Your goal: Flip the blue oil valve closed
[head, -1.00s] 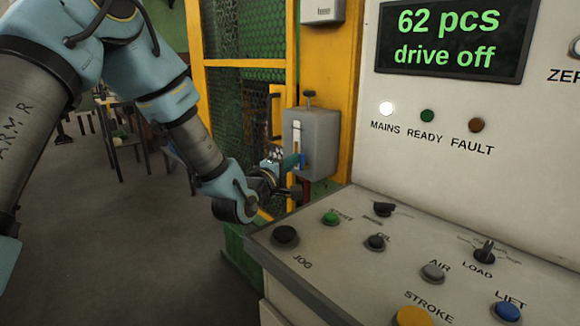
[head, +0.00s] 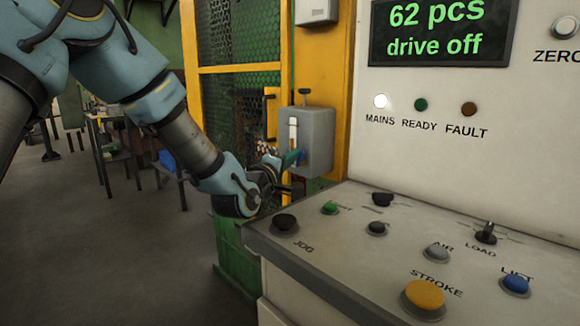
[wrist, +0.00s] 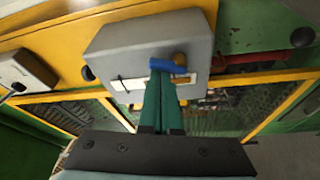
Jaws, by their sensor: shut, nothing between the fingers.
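The blue oil valve handle (wrist: 166,66) lies crosswise on the front of a grey box (wrist: 125,48) in the wrist view, beside a brass-coloured pivot (wrist: 180,60). In the head view, a small patch of blue (head: 301,158) shows low on the grey box (head: 317,135), partly hidden by my gripper. My gripper (wrist: 162,80) has its teal fingers together and empty, with the tips right at the blue handle. Whether they touch it I cannot tell. In the head view my gripper (head: 289,160) reaches the box front from the left.
A control panel with buttons (head: 424,293) and a black knob (head: 285,222) stands close below and right of my wrist. A yellow frame with mesh (head: 238,69) stands behind the box. A red pipe (wrist: 245,58) runs from the box in the wrist view.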

